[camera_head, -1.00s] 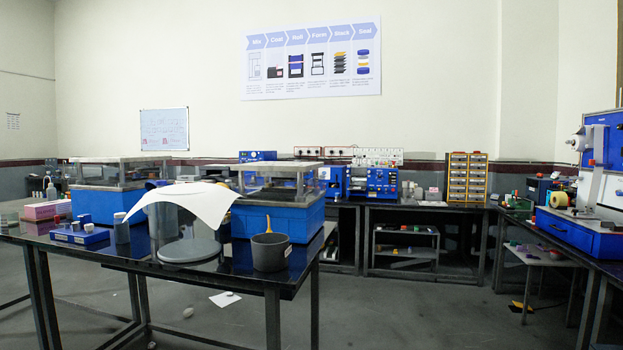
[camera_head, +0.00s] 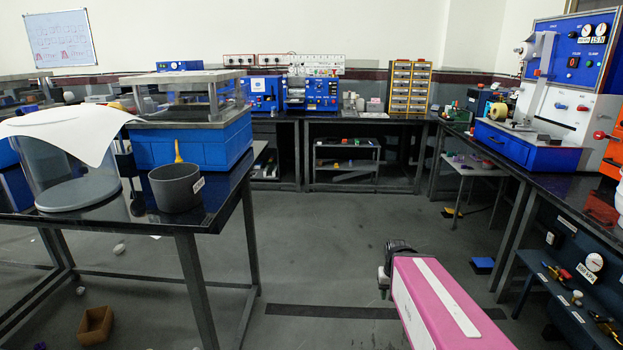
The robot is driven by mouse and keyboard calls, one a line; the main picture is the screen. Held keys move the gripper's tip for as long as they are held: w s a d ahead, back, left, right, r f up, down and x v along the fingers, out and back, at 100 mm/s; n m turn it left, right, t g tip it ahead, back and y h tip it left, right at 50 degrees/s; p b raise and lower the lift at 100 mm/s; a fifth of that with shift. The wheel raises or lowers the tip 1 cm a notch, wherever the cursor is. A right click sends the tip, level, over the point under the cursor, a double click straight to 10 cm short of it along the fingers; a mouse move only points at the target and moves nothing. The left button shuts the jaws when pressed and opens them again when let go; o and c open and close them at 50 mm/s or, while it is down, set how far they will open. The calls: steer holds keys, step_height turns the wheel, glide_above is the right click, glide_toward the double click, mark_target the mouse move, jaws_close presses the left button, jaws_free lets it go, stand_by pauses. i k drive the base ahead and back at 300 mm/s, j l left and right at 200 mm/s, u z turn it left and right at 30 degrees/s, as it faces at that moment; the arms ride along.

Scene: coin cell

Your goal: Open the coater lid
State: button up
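A blue box-shaped machine (camera_head: 192,142), which I take for the coater, stands on the dark table at the left. Its clear-walled lid with a grey top frame (camera_head: 182,77) sits down over it and looks closed. A similar machine is partly visible at the far left, behind a clear cylinder, so I cannot be sure which one is the coater. My pink arm extends from the bottom edge, with its dark end, my gripper (camera_head: 386,284), over the open floor, well right of the machine and apart from everything. Its fingers are too small and dark to read.
A grey pot (camera_head: 176,188) stands at the front of the left table, beside a clear cylinder (camera_head: 78,170) topped by a white sheet (camera_head: 72,126). A brown box (camera_head: 95,325) lies on the floor. Open floor separates this table from the right bench (camera_head: 548,192).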

mark_target(251, 84)
steer(key=i, duration=3.55)
steer(key=i+j, duration=0.45)
steer(key=i, duration=0.15)
steer(key=i+j, duration=0.4)
steer(key=i, duration=0.25)
